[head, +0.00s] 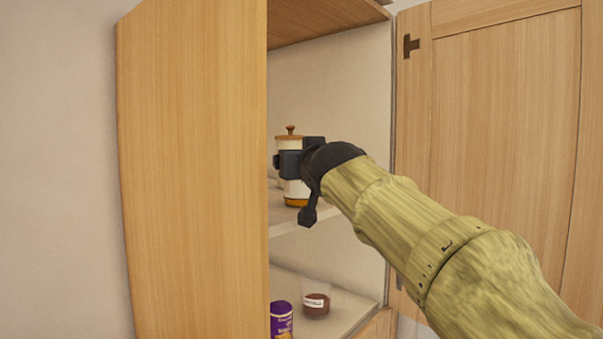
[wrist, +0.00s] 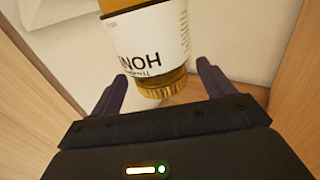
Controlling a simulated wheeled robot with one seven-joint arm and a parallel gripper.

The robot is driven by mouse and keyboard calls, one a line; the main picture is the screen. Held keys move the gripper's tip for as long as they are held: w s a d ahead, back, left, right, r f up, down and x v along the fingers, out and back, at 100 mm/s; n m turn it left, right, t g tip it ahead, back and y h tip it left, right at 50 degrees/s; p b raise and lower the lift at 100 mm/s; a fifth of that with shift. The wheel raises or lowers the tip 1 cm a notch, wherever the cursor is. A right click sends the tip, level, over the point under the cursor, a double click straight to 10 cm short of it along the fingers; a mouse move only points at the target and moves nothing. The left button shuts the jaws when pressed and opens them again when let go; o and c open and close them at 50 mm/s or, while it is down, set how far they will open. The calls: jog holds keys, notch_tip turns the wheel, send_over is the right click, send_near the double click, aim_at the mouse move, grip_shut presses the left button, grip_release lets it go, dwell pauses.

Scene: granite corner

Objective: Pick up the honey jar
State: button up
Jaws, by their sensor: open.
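The honey jar (wrist: 150,45) fills the upper middle of the wrist view, upside down in the picture, with a white label reading HON and a ribbed gold lid. My gripper (head: 290,157) is open in front of the jar. In the wrist view the gripper's fingertips (wrist: 162,74) stand on both sides of the jar's lid end, with gaps visible. How deep the jar sits between them is unclear.
The lower shelf holds a purple container (head: 281,318) and a brown jar (head: 316,304). Open wooden doors stand left (head: 190,170) and right (head: 500,140) of the cabinet opening.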

jog(key=shift+x, duration=1.1)
jog(key=shift+s, duration=0.1)
jog(key=shift+r, duration=0.1)
jog(key=c, duration=1.5)
